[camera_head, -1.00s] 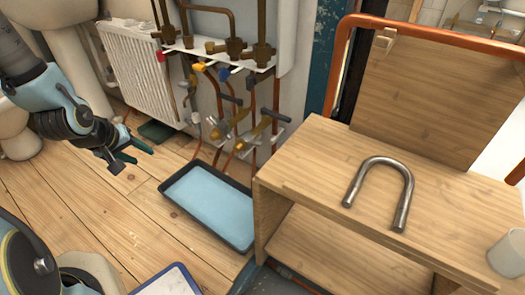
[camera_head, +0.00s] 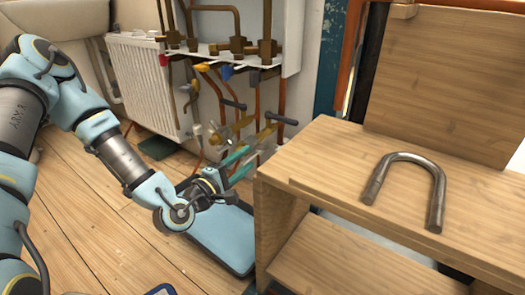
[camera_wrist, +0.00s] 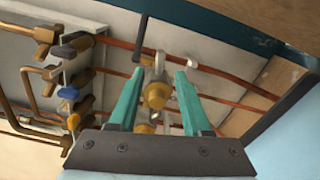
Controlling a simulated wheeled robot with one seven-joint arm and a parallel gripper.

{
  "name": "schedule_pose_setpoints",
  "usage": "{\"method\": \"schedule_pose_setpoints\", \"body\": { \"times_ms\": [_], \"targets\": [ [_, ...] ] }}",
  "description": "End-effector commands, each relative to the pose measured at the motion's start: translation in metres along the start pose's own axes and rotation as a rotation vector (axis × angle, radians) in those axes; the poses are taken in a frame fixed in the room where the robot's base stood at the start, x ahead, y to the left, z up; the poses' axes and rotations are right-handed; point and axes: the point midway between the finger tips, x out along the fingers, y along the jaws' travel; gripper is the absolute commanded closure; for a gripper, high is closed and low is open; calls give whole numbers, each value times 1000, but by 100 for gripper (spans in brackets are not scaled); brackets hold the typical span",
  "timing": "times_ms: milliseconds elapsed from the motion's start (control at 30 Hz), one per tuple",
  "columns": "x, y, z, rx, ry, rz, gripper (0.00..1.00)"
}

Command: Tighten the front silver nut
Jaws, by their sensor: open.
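My gripper (camera_head: 246,162) is open, its two teal fingers pointing at the brass valves low on the wall. In the wrist view my gripper (camera_wrist: 158,76) has its fingers on either side of a brass valve (camera_wrist: 156,96). A silver nut-like fitting (camera_wrist: 159,66) shows just beyond that valve, between the fingertips. I cannot tell how far ahead it is, but nothing appears gripped. In the head view a silver fitting (camera_head: 212,132) sits by the brass valves, just left of the fingertips; its details are too small to make out.
Copper pipes (camera_wrist: 220,74) run beside the fittings, with a dark lever handle (camera_wrist: 143,35) near the left finger. A blue tray (camera_head: 225,238) lies on the floor under my gripper. A wooden bench (camera_head: 330,165) with a U-shaped metal pipe (camera_head: 436,195) stands close on the right.

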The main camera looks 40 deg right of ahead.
Motion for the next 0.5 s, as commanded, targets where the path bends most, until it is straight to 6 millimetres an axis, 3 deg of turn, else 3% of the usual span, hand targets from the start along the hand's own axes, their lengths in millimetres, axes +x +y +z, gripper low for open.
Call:
{"method": "schedule_pose_setpoints", "body": {
  "times_ms": [300, 500],
  "targets": [
    [59, -2, 0, 4, -1, 1, 51],
    [80, -2, -1, 4, 1, 0, 51]
  ]
}}
